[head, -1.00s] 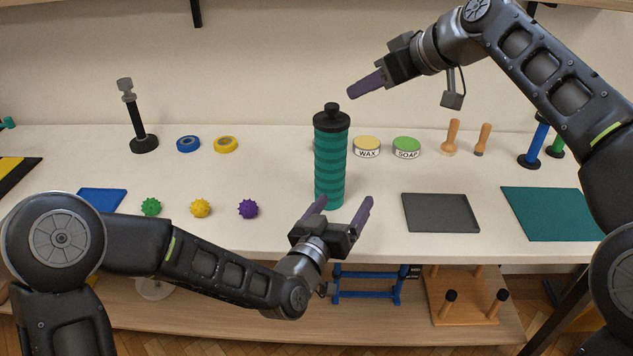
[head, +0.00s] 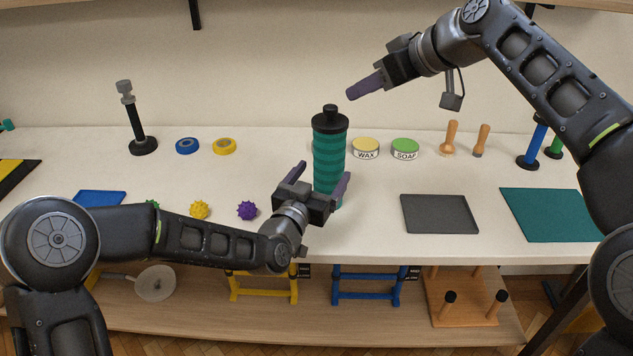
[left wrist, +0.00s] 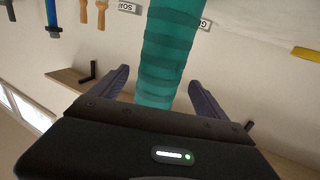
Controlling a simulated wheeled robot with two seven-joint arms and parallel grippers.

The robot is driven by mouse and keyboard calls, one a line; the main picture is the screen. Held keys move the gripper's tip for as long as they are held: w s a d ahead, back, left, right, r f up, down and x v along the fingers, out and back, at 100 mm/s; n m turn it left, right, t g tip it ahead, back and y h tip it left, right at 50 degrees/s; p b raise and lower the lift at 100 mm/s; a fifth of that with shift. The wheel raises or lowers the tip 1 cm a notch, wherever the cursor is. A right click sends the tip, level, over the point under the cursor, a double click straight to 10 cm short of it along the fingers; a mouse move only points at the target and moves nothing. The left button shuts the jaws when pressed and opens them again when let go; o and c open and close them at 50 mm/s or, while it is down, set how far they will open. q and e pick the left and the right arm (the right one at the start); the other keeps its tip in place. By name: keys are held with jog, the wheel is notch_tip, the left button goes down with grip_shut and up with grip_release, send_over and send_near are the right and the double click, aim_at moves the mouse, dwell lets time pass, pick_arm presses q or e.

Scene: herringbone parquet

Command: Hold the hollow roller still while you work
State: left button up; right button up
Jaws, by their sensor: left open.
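The hollow roller (head: 328,158) is a teal ribbed cylinder with a black knobbed cap, upright on the table right of centre. My left gripper (head: 320,176) is open low at the roller, one finger to each side. In the left wrist view the roller (left wrist: 168,55) rises between the two fingers of the left gripper (left wrist: 160,88), with gaps visible beside it. The roller's lower front is partly hidden by the gripper. My right gripper (head: 352,93) hangs in the air above and right of the cap, clear of it; its fingers overlap, so its opening cannot be told.
A grey tray (head: 440,214) lies to the right, with free table between. Spiky yellow (head: 200,210) and purple (head: 247,210) balls lie to the left. Blue (head: 368,297) and yellow (head: 263,297) stands sit below.

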aim_at(324, 172)
pick_arm(q)
jog(key=x, duration=0.5)
jog(key=shift+s, duration=0.1)
jog(key=c, duration=1.6)
jog(key=o, duration=0.9)
jog(key=c, duration=0.9)
jog(key=shift+c, duration=0.2)
jog(key=shift+f, duration=0.2)
jog(key=o, duration=1.6)
jog(key=shift+r, duration=0.1)
